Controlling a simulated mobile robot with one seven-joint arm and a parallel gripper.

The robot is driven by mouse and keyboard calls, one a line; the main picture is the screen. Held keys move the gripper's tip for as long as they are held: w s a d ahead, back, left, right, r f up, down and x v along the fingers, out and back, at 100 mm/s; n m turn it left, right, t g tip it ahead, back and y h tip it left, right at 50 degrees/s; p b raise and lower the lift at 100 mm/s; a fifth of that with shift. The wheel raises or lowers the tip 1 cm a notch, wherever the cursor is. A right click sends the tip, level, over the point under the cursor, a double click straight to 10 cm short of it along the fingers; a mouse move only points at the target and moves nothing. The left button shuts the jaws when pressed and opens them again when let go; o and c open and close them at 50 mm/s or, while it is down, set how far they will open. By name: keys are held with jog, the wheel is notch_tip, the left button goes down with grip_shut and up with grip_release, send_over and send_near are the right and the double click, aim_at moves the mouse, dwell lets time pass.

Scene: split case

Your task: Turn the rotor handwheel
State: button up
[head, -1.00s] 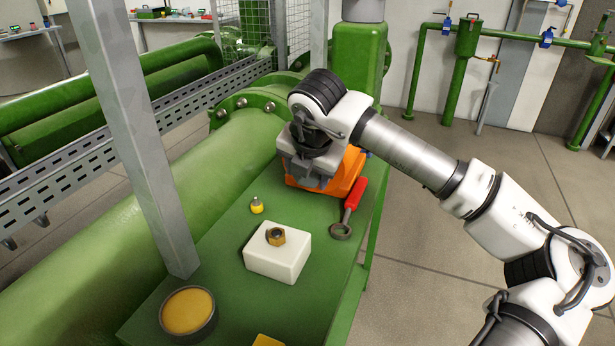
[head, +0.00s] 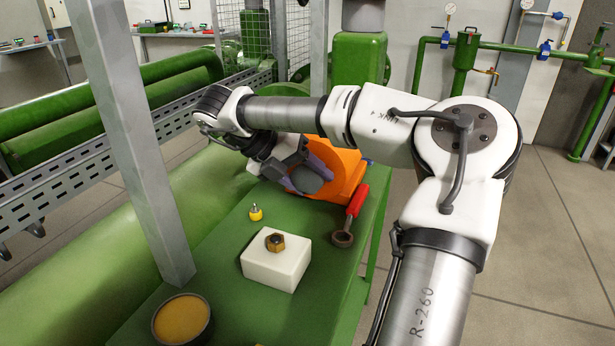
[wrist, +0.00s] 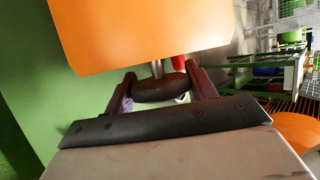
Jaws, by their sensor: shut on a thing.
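The orange case (head: 343,168) stands on the green bench, partly hidden by my arm. It also fills the top of the wrist view (wrist: 145,35). In the wrist view, a dark rounded handwheel (wrist: 158,90) sits on a short metal shaft in front of the case. My gripper (wrist: 161,86) is shut on the handwheel, with one finger on each side of it. In the head view, my gripper (head: 288,172) is tilted at the left front of the case. My wrist hides part of the contact there.
A white block (head: 277,268) with a brass nut (head: 275,242), a small yellow-based item (head: 256,213) and a round tub (head: 182,318) are nearer. A grey post (head: 130,140) rises at left.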

jog(key=shift+s+a+r+h+p, duration=0.15)
jog(key=shift+r+h+p, duration=0.45)
jog(key=shift+p, duration=0.55)
jog(key=h+p, duration=0.1)
jog(key=p, duration=0.2)
jog(key=shift+f+n+g+h+p, duration=0.1)
jog(key=shift+n+g+h+p, duration=0.2)
jog(key=shift+n+g+p, duration=0.1)
jog(key=h+p, duration=0.2)
jog(key=p, duration=0.1)
jog(key=shift+f+n, duration=0.3)
jog(key=shift+f, duration=0.05)
jog(key=shift+f+n+g+h+p, duration=0.35)
jog(key=shift+h+p, duration=0.2)
jog(key=shift+h, duration=0.35)
jog(key=shift+r, duration=0.1)
jog(key=o, duration=1)
jog(key=shift+d, duration=0.2)
jog(key=shift+r, duration=0.1)
